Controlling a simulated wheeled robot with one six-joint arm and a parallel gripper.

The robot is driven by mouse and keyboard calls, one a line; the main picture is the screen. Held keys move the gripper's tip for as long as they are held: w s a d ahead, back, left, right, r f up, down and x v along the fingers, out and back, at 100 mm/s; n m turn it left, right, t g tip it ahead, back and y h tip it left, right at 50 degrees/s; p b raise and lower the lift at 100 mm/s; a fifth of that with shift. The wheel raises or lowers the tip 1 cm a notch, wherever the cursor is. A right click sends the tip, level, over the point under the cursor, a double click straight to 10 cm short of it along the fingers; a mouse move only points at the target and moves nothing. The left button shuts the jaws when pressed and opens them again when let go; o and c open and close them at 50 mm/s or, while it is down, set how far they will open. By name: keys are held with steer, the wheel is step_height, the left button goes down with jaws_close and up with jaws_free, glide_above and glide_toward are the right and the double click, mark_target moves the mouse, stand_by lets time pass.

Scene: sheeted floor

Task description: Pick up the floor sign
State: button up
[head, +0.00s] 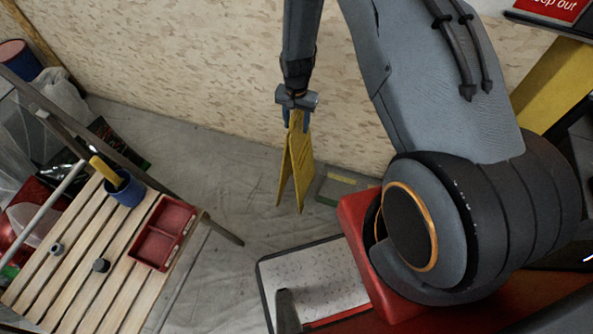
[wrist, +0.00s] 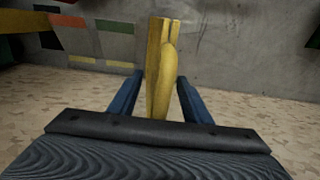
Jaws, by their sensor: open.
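The yellow floor sign (head: 296,165) stands upright and folded out like an A on the sheeted floor, in front of the chipboard wall. My gripper (head: 296,122) points down at its top edge, with one blue finger on either side. In the wrist view my gripper (wrist: 158,80) is open, and the sign (wrist: 155,65) rises between the two fingers. A gap shows between the sign and each finger there.
A slatted wooden table (head: 95,265) at left holds a red tray (head: 163,232) and a blue cup (head: 125,190). A flat piece with coloured patches (head: 340,187) lies right of the sign. Bare floor (head: 225,165) lies left of the sign.

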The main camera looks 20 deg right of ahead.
jaws_close()
steer(key=shift+r, duration=0.1)
stand_by(1.2)
